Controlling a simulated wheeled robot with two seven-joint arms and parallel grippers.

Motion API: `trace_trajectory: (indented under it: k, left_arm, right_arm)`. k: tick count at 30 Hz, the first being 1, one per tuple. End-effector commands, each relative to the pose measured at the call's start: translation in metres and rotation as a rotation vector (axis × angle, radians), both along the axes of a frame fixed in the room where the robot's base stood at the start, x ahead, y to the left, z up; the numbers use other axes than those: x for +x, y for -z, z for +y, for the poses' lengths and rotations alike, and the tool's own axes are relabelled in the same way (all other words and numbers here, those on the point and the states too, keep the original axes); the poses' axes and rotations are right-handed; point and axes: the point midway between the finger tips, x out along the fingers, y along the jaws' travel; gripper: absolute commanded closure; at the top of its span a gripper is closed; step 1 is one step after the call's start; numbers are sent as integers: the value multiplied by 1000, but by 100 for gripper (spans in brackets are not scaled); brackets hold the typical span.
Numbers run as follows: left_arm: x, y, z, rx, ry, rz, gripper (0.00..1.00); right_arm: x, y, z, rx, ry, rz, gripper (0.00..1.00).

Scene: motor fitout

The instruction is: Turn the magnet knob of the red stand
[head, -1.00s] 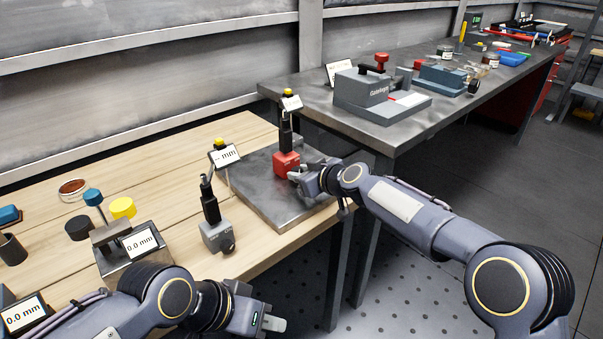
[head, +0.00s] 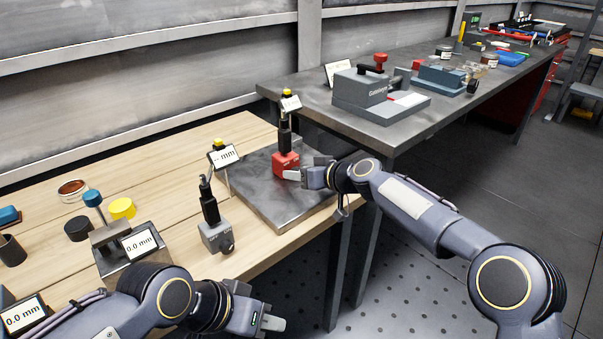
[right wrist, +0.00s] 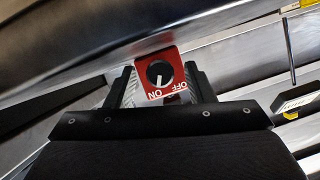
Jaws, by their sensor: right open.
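The red stand (head: 285,163) is upright on the dark metal plate (head: 262,196), with a black post and a small display above its red base. In the right wrist view the red base (right wrist: 158,88) shows a round black knob (right wrist: 159,73) with a white mark, and ON and OFF lettering beside it. My right gripper (head: 300,174) is at the stand's right side; its open fingers (right wrist: 160,90) flank the base's face in the wrist view. I cannot tell whether they touch the knob. My left gripper (head: 274,323) is low in front of the wooden table; its jaws are unclear.
A grey stand (head: 215,236) with a black knob stands on the wooden table left of the plate. A gauge with a 0.0 mm display (head: 140,243) is further left. The grey bench (head: 310,92) behind carries a grey block device (head: 362,88).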

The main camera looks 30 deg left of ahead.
Motion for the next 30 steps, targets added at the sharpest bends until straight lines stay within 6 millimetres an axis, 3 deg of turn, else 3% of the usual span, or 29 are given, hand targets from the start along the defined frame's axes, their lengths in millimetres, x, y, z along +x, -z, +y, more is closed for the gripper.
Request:
trace_trajectory:
  k: [5, 18, 30]
  left_arm:
    - [0, 1, 0, 0, 0, 0, 64]
    - [0, 8, 0, 0, 0, 0, 64]
    - [0, 7, 0, 0, 0, 0, 64]
  right_arm:
    - [-1, -3, -7, 1, 2, 0, 51]
    - [-19, -26, -65, 0, 1, 0, 51]
    - [-21, -29, -70, -2, 0, -1, 51]
